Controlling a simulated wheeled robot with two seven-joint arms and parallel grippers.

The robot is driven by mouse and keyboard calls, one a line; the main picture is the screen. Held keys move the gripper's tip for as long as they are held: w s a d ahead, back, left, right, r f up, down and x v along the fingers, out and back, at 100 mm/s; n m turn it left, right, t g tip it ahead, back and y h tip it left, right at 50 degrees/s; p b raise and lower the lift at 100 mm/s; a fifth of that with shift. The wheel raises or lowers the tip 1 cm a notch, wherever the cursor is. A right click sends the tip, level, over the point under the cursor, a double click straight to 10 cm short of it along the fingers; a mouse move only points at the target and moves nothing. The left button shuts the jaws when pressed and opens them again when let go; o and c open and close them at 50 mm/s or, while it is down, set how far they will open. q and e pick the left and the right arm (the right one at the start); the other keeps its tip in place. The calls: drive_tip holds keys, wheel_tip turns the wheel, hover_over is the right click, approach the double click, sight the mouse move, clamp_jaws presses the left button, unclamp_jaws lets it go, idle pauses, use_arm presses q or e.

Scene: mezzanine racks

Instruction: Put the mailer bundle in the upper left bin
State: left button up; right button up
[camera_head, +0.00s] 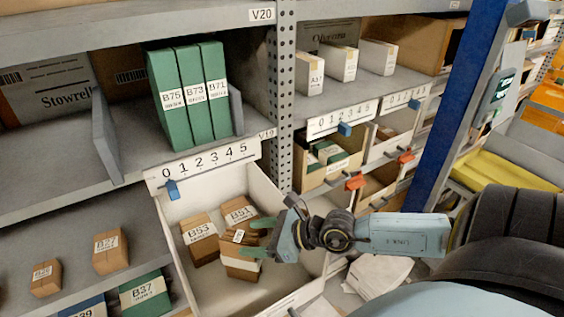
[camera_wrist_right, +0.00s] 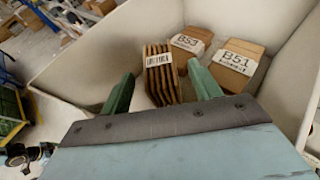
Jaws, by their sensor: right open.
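The mailer bundle (camera_head: 240,262) is a stack of brown mailers with a pale band and a white label. It is inside the pulled-out white bin (camera_head: 203,298), at the upper left of the bins. My right gripper (camera_head: 257,237) is open over the bundle. In the right wrist view the bundle (camera_wrist_right: 161,72) shows between the green fingers, seen on its edges, with small gaps beside it. Whether a finger touches it, I cannot tell. Box B53 (camera_head: 200,240) and box B51 (camera_head: 238,212) lie beside it in the bin. My left gripper is not in view.
Green boxes (camera_head: 187,95) stand on the shelf above the bin. A blue slider (camera_head: 172,189) sits on its numbered rail. Small brown boxes (camera_head: 109,249) are on the lower left shelf. A perforated post (camera_head: 281,90) and other bins (camera_head: 330,170) stand to the right.

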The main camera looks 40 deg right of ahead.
drive_tip(key=v, duration=0.7)
drive_tip(key=shift+s, duration=0.15)
drive_tip(key=shift+d+r+p, duration=0.1)
drive_tip(key=shift+r+p, duration=0.05)
drive_tip(key=shift+p, duration=0.15)
